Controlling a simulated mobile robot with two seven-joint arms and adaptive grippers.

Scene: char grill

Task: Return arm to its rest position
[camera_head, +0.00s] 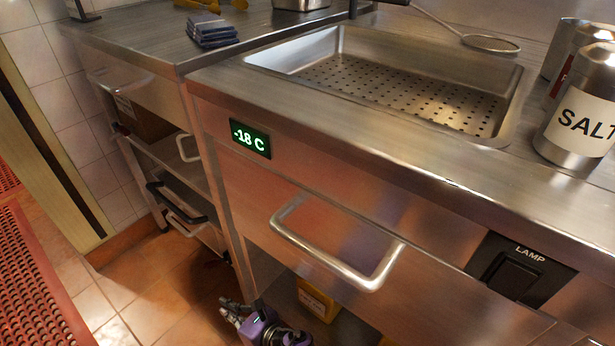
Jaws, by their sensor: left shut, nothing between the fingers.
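My left gripper (232,308) shows low in the head view, left of centre at the bottom edge. It is dark with a purple wrist part behind it. Its fingers are shut with nothing between them. It hangs below the drawer handle (335,245), apart from it, in front of the lower shelf of the steel counter. Most of the left arm is out of the picture. My right gripper is not in the picture.
The steel counter (330,118) holds a perforated basin (400,90), a salt canister (577,125) and a strainer (490,43). A lamp switch (515,272) and a -18 C display (250,138) are on its front. A yellow box (316,300) sits on the lower shelf. Tiled floor (165,285) is open at left.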

